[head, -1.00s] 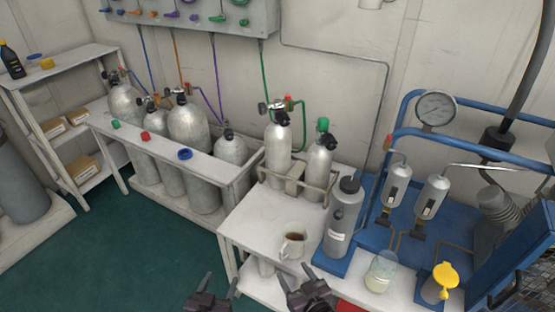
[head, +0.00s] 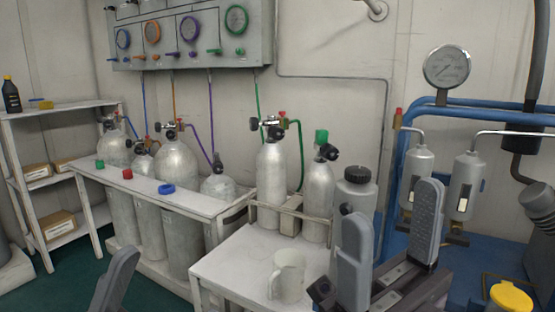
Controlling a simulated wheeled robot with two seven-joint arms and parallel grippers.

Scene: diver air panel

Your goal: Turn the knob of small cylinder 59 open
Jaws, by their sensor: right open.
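Two small grey cylinders stand upright in a holder on the white bench. The left cylinder (head: 270,185) has a valve with a dark knob (head: 254,124) on its left side and a green hose on its right. The right cylinder (head: 318,200) has a green cap (head: 321,136) and a dark knob (head: 330,153). I cannot read a number on either. My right gripper (head: 391,225) is open and empty, nearer to me than the cylinders, to their right, and hides part of the dark-capped bottle. My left gripper (head: 115,280) shows only partly at the bottom left edge.
A white mug (head: 287,275) stands on the bench (head: 225,265) in front of the cylinders. A dark-capped grey bottle (head: 356,187) stands right of them. Larger cylinders (head: 180,160) stand in a rack at left. A gauge panel (head: 190,55) hangs above; blue pipework is at right.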

